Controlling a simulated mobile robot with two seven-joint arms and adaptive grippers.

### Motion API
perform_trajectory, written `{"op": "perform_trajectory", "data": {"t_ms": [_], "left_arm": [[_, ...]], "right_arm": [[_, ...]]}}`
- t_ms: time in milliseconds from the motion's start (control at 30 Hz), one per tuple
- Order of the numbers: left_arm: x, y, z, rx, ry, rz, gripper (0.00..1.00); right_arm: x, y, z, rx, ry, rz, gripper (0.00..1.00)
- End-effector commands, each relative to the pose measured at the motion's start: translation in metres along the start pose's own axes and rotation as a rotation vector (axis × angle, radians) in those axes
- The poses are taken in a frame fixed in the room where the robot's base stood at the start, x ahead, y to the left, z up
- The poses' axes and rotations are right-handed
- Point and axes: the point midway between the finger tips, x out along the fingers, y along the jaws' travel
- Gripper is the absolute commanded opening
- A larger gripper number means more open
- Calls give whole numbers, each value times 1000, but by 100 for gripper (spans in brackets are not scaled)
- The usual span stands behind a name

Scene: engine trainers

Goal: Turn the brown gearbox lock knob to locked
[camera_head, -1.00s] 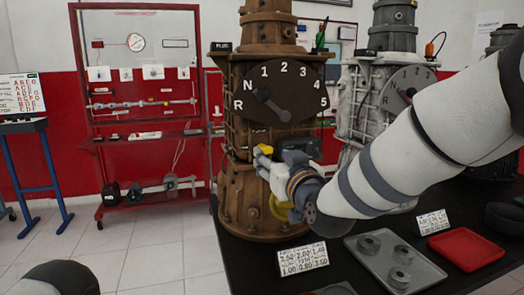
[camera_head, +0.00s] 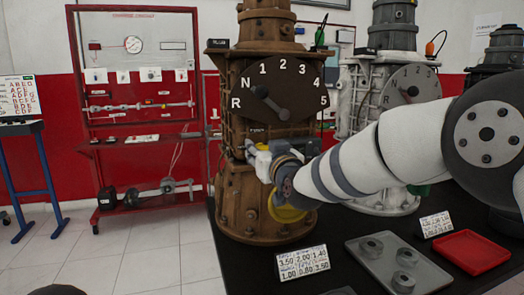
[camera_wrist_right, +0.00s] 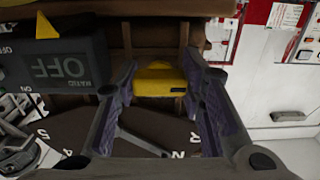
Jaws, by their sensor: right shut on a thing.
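The brown gearbox (camera_head: 236,190) stands at the table's left end, with a dark dial (camera_head: 285,85) marked R, N and 1 to 5. My right gripper (camera_head: 252,153) is at its front, just below the dial. In the right wrist view, the gripper (camera_wrist_right: 166,80) is shut on a yellow lock knob (camera_wrist_right: 160,74), with a finger at each side of it. The dial (camera_wrist_right: 110,135) appears upside down in the wrist view. My left gripper is out of view.
A box (camera_wrist_right: 60,65) marked OFF sits close to one finger in the wrist view. A grey gearbox (camera_head: 375,125) stands to the right. A number card (camera_head: 302,262), a grey tray (camera_head: 372,279) and a red tray (camera_head: 470,252) lie on the black table.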

Motion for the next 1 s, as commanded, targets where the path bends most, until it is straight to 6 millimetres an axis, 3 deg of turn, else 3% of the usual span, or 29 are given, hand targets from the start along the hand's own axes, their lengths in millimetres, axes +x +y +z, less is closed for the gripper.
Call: {"op": "perform_trajectory", "data": {"t_ms": [367, 1000], "left_arm": [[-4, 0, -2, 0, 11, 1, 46], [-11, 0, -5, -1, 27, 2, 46]], "right_arm": [[0, 0, -1, 133, 2, 0, 8], [0, 1, 0, 728, 2, 1, 8]]}}
